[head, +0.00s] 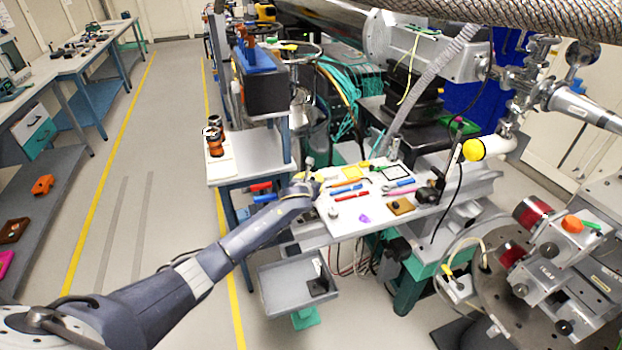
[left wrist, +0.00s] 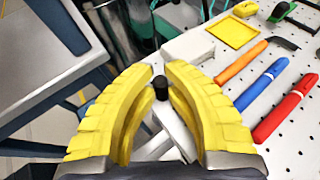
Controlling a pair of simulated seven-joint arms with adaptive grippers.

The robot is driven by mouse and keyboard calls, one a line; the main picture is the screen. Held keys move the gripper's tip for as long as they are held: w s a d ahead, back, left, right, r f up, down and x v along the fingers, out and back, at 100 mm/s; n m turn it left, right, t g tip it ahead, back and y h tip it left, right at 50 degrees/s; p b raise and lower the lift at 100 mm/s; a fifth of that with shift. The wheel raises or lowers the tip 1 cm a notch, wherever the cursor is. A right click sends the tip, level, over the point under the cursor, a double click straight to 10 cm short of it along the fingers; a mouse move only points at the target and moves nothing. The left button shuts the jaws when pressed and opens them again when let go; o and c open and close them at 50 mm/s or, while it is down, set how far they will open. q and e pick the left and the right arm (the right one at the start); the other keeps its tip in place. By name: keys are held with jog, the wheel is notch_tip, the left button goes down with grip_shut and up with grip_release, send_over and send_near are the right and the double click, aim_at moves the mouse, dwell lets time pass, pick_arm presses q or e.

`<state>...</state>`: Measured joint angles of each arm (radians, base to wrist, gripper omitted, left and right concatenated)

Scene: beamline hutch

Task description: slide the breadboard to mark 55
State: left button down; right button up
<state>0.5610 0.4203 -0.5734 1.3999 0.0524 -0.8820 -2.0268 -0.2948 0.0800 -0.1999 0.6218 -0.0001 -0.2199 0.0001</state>
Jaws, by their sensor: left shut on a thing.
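The breadboard (head: 350,209) is a white perforated plate on a bench at the centre of the head view, with several tools lying on it. Its holes show at the right of the left wrist view (left wrist: 297,137). My left gripper (head: 314,179) is at the board's left end. In the left wrist view its yellow fingers (left wrist: 160,78) close around a small black-topped post (left wrist: 160,88) above a grey bar. I cannot tell how the post joins the board. No scale or mark 55 is readable. My right gripper is not in view.
Screwdrivers, a yellow tray (left wrist: 234,32) and a brown block (head: 401,206) lie on the board. A side table (head: 232,172) stands at left, a grey tray (head: 290,290) sits below in front. Beamline equipment (head: 425,58) crowds the back and right.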

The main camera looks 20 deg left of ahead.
pick_arm(q)
jog(key=c, duration=1.4)
grip_release()
jog(key=shift+w, duration=0.1)
jog(key=shift+v, duration=6.05)
